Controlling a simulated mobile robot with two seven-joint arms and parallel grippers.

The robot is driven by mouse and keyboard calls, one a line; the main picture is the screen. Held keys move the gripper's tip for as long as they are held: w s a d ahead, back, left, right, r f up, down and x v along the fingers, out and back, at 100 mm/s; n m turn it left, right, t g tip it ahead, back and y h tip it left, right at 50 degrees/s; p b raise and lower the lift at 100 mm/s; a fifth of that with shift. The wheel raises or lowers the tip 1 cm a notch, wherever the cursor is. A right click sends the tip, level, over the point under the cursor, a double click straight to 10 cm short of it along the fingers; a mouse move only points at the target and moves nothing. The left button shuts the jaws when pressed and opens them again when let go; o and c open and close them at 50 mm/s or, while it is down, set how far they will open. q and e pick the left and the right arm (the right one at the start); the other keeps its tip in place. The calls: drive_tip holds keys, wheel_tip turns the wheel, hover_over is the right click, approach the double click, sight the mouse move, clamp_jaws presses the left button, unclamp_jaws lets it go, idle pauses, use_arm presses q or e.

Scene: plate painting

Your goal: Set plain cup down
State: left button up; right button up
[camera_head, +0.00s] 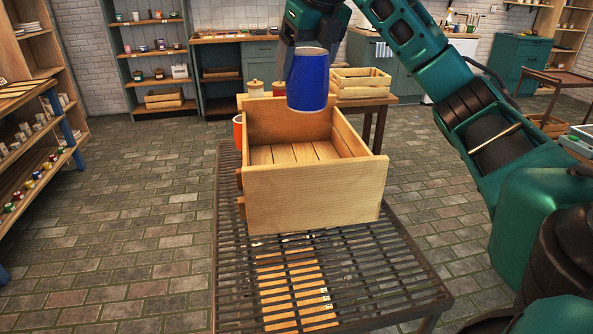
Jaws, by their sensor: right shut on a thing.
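A plain blue cup (308,82) is held up in the air over the back part of a wooden crate. My right gripper (300,45) is shut on the cup from above, and its fingers partly cover the cup's sides. The crate (315,198) is open at the top, and the part of its slatted floor that shows is bare. It stands on a dark slatted metal table (235,275). My left gripper is not in view.
An orange cup (238,133) stands beside the crate's back left corner. The metal table's front part is clear.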

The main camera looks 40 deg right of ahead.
wheel_tip(320, 180, down, 20)
drive_tip(key=b, duration=0.4)
drive_tip(key=shift+d+r, duration=0.1)
drive_tip(key=shift+r, duration=0.1)
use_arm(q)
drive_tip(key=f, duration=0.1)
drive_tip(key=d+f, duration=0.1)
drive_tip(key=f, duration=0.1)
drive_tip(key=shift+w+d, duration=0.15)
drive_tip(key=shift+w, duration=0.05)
use_arm(e)
drive_tip(key=shift+f, duration=0.15)
drive_tip(key=o, duration=1.1)
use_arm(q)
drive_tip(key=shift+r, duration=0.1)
